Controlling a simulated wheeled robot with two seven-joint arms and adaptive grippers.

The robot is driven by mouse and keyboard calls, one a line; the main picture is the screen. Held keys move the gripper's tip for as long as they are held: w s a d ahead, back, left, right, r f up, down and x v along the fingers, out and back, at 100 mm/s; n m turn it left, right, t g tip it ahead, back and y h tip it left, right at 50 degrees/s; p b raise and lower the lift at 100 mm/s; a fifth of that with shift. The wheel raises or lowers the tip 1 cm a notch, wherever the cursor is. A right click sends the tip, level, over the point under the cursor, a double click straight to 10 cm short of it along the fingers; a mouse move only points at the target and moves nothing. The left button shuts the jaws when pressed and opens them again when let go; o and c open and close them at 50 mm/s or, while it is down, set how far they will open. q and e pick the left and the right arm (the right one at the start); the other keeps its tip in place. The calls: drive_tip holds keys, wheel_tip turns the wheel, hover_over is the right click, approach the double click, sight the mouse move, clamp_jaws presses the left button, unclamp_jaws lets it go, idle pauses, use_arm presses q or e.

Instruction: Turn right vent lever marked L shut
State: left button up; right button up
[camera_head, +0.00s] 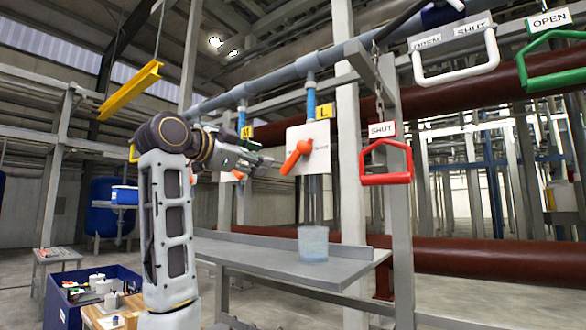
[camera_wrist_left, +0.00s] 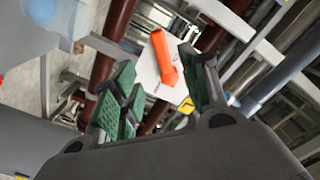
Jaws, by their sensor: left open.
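The orange vent lever (camera_head: 297,157) sits on a white plate (camera_head: 318,150) below a yellow tag marked L (camera_head: 323,112). It is tilted, running from upper right to lower left. My left gripper (camera_head: 272,161) is just left of it, apart from it as far as I can tell. In the left wrist view the lever (camera_wrist_left: 163,56) shows between the green-padded fingers of the open left gripper (camera_wrist_left: 160,90), beyond their tips. A second orange lever (camera_head: 238,174), under a tag marked M or similar (camera_head: 247,132), is partly hidden behind my left arm. My right gripper is not in view.
A grey bench (camera_head: 285,262) with a clear container (camera_head: 313,244) stands below the plate. A red handle (camera_head: 386,163) marked SHUT hangs to the right, with white (camera_head: 456,57) and green (camera_head: 552,62) handles higher up. A yellow bar (camera_head: 130,89) hangs at upper left.

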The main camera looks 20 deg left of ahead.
sight(287, 165)
use_arm(q)
drive_tip(key=shift+s, duration=0.1)
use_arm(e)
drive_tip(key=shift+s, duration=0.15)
use_arm(q)
drive_tip(key=p+x, duration=0.4)
drive_tip(key=x, duration=0.8)
drive_tip(key=shift+r, duration=0.1)
drive_tip(key=shift+x, duration=0.75)
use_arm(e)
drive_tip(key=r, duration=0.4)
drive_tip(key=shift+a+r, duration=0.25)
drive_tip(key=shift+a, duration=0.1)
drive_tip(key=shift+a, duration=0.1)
use_arm(q)
drive_tip(key=c, duration=0.9)
clamp_jaws()
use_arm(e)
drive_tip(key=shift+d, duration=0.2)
